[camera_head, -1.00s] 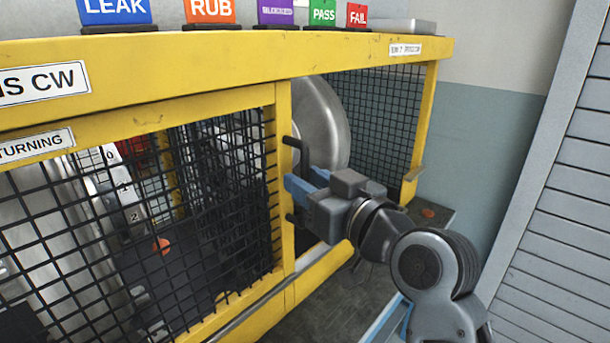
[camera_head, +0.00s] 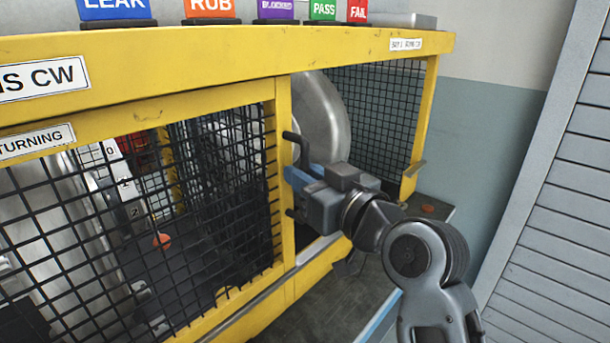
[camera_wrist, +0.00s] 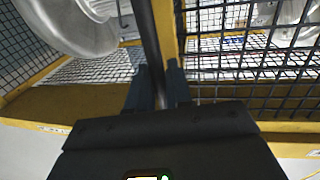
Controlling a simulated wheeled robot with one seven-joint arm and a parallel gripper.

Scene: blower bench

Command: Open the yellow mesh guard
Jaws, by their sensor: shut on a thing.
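The yellow mesh guard (camera_head: 282,190) is a yellow frame with black wire mesh across the left and middle of the head view. A black bar handle (camera_head: 299,150) stands out from its right upright. My gripper (camera_head: 300,179) is shut on this handle, with its blue fingers at the right upright. In the wrist view the dark handle (camera_wrist: 147,35) runs down between the two fingers (camera_wrist: 159,88), beside the yellow upright (camera_wrist: 176,25). The grip contact itself is partly hidden by my gripper's body.
A yellow beam (camera_head: 220,62) runs above the guard, with coloured sign blocks on top. A large grey metal disc (camera_head: 322,120) sits behind the handle, with more mesh (camera_head: 380,115) behind it. A grey slatted panel (camera_head: 540,210) stands at the right.

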